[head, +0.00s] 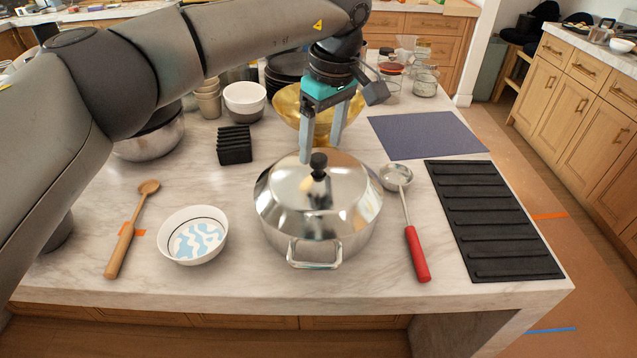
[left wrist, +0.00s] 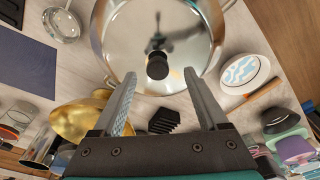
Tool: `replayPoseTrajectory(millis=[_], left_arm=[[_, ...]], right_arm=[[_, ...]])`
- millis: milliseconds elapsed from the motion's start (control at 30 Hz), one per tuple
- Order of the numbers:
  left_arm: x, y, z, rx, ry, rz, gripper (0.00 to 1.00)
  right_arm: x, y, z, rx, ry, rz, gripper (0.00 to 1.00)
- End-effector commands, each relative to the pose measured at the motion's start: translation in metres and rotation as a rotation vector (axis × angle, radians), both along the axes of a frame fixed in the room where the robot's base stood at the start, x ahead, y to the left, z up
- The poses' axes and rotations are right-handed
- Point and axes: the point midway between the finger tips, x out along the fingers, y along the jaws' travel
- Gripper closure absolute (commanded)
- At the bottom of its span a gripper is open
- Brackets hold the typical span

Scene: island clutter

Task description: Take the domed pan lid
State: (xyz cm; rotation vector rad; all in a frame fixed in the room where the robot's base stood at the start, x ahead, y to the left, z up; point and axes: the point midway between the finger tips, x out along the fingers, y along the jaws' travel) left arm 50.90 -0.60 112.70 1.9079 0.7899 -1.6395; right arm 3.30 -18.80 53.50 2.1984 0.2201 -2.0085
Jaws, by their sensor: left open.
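The domed pan lid (head: 294,186) is shiny metal with a black knob (head: 319,163) on top. It sits on a metal pot (head: 284,236) with side handles, near the front middle of the island. My left gripper (head: 319,150) is open and empty, pointing down above the back part of the lid. In the left wrist view the lid (left wrist: 190,35) fills the top middle, and its black knob (left wrist: 157,66) lies ahead of and between the open fingers (left wrist: 158,98), apart from both. My right gripper is not in view.
A ladle with a red handle (head: 417,254) lies right of the pot, beside a black ridged mat (head: 493,220). A white bowl (head: 193,236) and wooden spoon (head: 126,240) are left. A gold bowl (head: 289,104) stands close behind the gripper. A black rack (head: 234,145) is back left.

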Motion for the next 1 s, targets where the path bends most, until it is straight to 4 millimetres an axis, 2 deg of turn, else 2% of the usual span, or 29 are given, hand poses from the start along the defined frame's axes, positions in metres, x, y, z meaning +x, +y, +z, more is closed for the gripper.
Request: replayPoseTrajectory(millis=[200,467,1000], left_arm=[[0.008,0.004,-0.033,0.001,0.003,0.0,0.24],[0.009,0.004,-0.038,0.0,0.0,0.0,0.24],[0.009,0.004,-0.038,0.0,0.0,0.0,0.84]], right_arm=[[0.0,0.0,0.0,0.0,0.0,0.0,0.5],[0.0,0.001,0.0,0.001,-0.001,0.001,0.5],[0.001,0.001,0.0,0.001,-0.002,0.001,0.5]])
